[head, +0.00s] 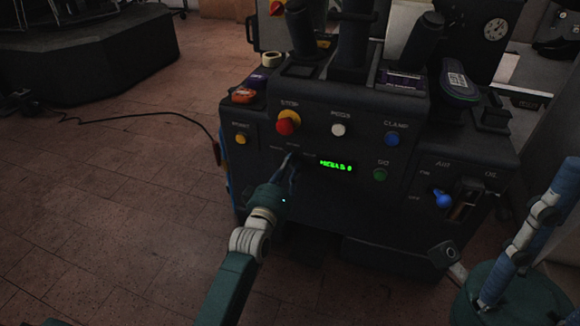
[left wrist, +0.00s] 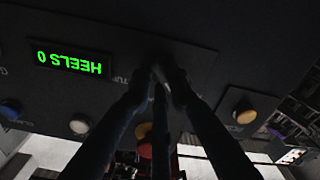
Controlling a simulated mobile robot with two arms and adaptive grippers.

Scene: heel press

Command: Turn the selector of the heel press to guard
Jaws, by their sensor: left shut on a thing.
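The heel press (head: 270,185) is a dark machine with a sloping front panel. Its selector sits below the red stop button (head: 288,123), among small labels too blurred to read surely. My left gripper (head: 291,158) reaches up to the panel there and is shut on the selector, its fingers hiding the knob and the way it points. In the left wrist view the fingertips of my left gripper (left wrist: 166,68) meet at the panel. A green display (head: 335,166) is right of the fingers; it reads "HEELS 0", upside down, in the left wrist view (left wrist: 69,63).
Around the selector are a yellow button (head: 241,139), a white button (head: 338,130), a blue button (head: 392,139) and a green button (head: 379,174). A blue-handled switch (head: 443,200) is lower right. Open tiled floor (head: 110,200) lies left.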

